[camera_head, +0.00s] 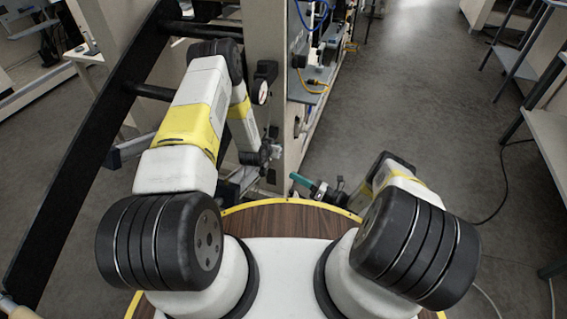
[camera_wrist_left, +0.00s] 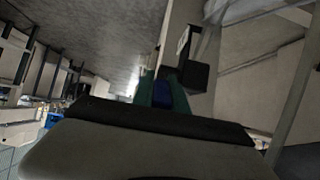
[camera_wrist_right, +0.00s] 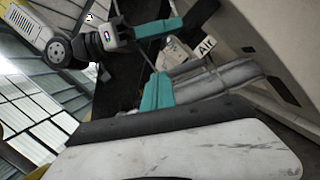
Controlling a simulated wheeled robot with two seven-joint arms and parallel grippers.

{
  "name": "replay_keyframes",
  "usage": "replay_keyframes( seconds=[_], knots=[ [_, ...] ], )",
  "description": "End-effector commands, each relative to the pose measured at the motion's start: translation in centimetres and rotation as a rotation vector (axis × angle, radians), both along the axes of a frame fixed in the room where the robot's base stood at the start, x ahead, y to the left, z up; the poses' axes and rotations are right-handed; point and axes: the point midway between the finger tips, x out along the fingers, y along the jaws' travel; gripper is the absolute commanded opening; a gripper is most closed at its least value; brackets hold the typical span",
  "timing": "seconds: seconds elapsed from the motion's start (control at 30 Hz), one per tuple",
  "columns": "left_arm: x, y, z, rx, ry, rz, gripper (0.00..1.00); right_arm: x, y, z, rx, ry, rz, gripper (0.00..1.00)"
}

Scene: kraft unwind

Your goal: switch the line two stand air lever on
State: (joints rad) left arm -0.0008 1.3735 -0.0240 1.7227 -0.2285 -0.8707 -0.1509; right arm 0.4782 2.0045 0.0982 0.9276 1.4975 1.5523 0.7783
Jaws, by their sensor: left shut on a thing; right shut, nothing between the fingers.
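My left gripper (camera_wrist_left: 162,92) has its teal fingers closed around a small blue piece (camera_wrist_left: 163,97), which looks like the air lever's handle. A black block (camera_wrist_left: 192,74) is just beside it. The lever's position and most of its body are hidden. The left gripper's teal fingers also show in the right wrist view (camera_wrist_right: 160,28), close to a white tag reading "Air" (camera_wrist_right: 206,46). My right gripper (camera_head: 301,180) is shut and empty, low beside the machine post in the head view. Its teal fingertips also show in the right wrist view (camera_wrist_right: 157,92), apart from the tag.
A black curved rail (camera_head: 95,150) runs along the left. Open floor (camera_head: 415,90) lies to the right, before a bench (camera_head: 548,135).

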Motion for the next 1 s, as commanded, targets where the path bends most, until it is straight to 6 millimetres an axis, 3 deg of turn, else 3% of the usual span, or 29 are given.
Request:
replay_keyframes(
  seconds=[0.5,0.73,1.0],
  knots=[
    [-0.1,0.1,-0.1,0.001,0.003,0.001,0.00,4.1,8.7,1.9,-0.001,-0.001,0.005,0.00],
    [-0.1,0.0,-0.1,0.001,0.003,0.000,0.00,5.9,8.0,4.5,-0.002,-0.002,0.004,0.00],
    [-0.1,0.0,-0.1,0.001,0.003,0.000,0.00,6.4,7.8,5.2,-0.001,0.001,0.002,0.00]
  ],
)
